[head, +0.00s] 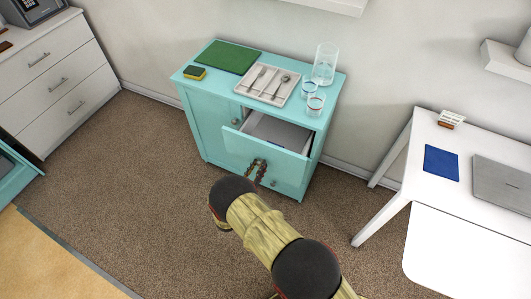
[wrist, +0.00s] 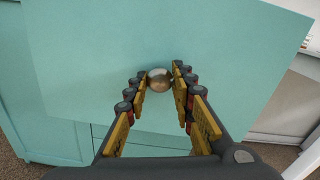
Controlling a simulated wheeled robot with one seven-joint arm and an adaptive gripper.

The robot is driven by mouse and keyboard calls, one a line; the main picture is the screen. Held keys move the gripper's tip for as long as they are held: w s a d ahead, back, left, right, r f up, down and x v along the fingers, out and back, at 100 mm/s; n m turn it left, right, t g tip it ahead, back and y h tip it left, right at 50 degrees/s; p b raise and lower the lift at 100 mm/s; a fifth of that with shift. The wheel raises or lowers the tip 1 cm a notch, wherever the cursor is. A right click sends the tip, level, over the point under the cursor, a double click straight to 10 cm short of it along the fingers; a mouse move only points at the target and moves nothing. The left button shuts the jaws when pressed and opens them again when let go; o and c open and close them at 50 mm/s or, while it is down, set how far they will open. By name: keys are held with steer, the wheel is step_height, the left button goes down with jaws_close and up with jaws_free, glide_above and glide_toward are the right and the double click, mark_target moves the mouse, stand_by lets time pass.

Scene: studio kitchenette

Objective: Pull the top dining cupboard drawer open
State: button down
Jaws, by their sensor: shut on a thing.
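The turquoise dining cupboard (head: 218,140) stands against the wall in the head view. Its top drawer (head: 262,151) is pulled out, and its pale inside shows from above. My gripper (head: 258,168) is at the drawer front, in front of the cupboard. In the wrist view, my gripper (wrist: 160,85) is shut on the round metal knob (wrist: 159,79), one finger on each side. The turquoise drawer front (wrist: 110,50) fills most of that view. The knob is hidden behind the fingers in the head view.
A white desk (head: 430,205) stands to the right. Carpet (head: 110,185) lies clear to the left.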

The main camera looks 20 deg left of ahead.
steer(key=s, duration=0.9)
steer(key=shift+s+a, duration=0.2)
steer(key=shift+a, duration=0.2)
steer(key=c, duration=1.5)
jaws_free()
steer(key=s, duration=0.7)
steer(key=shift+s+a, duration=0.2)
steer(key=shift+a, duration=0.05)
